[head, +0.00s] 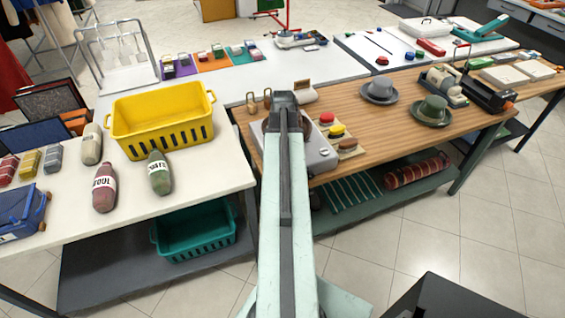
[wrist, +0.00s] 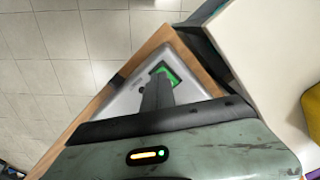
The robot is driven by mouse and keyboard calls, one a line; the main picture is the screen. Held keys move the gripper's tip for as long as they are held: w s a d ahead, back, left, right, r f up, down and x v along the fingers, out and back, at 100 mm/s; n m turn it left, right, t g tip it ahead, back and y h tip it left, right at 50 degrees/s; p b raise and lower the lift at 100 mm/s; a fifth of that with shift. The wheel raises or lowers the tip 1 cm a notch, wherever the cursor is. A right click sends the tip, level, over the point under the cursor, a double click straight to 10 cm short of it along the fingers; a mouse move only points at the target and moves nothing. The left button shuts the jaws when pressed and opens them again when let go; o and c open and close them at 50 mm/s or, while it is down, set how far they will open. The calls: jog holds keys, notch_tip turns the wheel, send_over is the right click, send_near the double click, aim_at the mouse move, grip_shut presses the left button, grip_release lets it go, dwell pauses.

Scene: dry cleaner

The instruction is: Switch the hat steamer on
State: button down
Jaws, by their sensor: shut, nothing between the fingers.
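The hat steamer (head: 318,155) is a pale grey, box-like machine on the wooden table, largely covered by my arm in the head view. In the wrist view its grey top (wrist: 128,97) shows with a green, lit-looking switch (wrist: 168,70) near the table corner. My gripper (wrist: 160,76) is shut and empty, and its dark fingertips overlap part of the switch. I cannot tell whether they touch it or hover just above. In the head view my arm hides the gripper and the switch.
Red, yellow and dark round items (head: 337,130) lie close right of the steamer. A grey hat (head: 380,89) and a green hat (head: 431,111) are farther right. The white table (head: 215,183) on the left carries a yellow basket (head: 163,112) and bottles. Tiled floor is open in front.

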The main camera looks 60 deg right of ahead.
jog(key=shift+f+b, duration=0.9)
dwell(0.3)
notch_tip(320, 180, up, 7)
jog(key=p, duration=0.7)
